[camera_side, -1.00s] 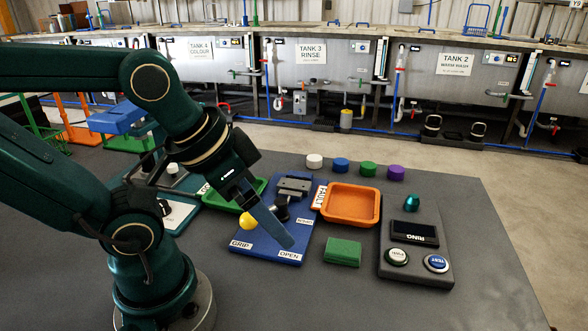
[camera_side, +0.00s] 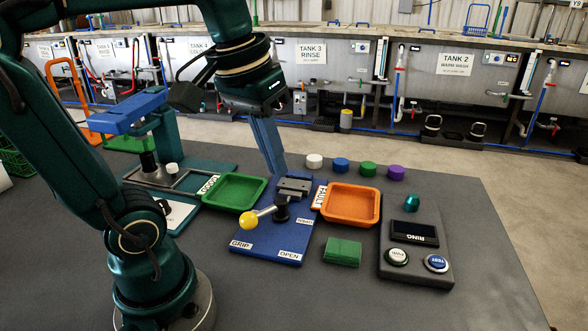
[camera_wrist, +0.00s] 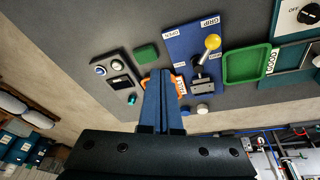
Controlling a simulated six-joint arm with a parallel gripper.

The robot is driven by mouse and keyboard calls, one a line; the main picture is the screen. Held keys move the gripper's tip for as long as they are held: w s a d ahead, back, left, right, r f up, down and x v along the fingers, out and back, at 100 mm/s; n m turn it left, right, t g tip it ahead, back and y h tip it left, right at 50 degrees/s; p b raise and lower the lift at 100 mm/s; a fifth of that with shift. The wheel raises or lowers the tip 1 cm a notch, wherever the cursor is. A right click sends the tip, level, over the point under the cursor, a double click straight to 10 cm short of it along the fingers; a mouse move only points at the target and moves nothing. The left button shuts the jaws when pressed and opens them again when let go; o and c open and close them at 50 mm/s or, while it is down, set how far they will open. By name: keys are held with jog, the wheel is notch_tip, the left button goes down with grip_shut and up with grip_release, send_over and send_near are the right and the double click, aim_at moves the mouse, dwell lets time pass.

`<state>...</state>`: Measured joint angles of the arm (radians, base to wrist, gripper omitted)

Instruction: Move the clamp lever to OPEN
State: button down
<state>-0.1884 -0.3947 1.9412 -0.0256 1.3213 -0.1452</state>
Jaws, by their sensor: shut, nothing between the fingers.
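The wrist view also shows the yellow knob (camera_wrist: 212,42) nearest the GRIP label (camera_wrist: 210,21). A grey clamp block (camera_side: 294,186) sits at the plate's far end. My gripper (camera_side: 279,170) is shut and empty, above and behind the block in the side view, apart from the knob. Its fingers (camera_wrist: 161,73) point toward the table in the wrist view.
An orange tray (camera_side: 350,221) and a green block (camera_side: 343,250) lie right of the plate. A green tray (camera_side: 236,207) lies left. A button panel (camera_side: 415,268) stands farther right. Several coloured pucks (camera_side: 340,165) line the back. The front table surface is clear.

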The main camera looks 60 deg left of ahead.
jog(key=w+a+r+n+g, duration=0.1)
jog(key=w+a+n+g, duration=0.15)
jog(key=w+a, duration=0.2)
jog(key=n, duration=0.3)
send_over(264, 216)
jog(key=w, duration=0.3)
jog(key=f, duration=0.1)
jog(key=s+a+f+n+g+h, duration=0.1)
jog(key=a+f+n, duration=0.3)
jog(key=a, duration=0.5)
notch_tip(264, 216, down, 2)
jog(key=shift+s+a+f+g+h, duration=0.15)
jog(key=shift+s+a+g+h, duration=0.15)
jog(key=shift+s+h, duration=0.45)
jog(key=shift+w+d, duration=0.1)
jog(key=x, duration=1)
jog(key=shift+d, duration=0.1)
jog(key=shift+s+d+f, duration=0.1)
jog(key=shift+s+d, duration=0.2)
jog(key=shift+d, duration=0.3)
jog(key=shift+s+d+f, duration=0.15)
jog(key=shift+s+d, duration=0.15)
jog(key=shift+d, duration=0.25)
jog(key=shift+s+d+f, duration=0.1)
jog(key=shift+s+d, duration=0.2)
jog(key=shift+d, duration=0.3)
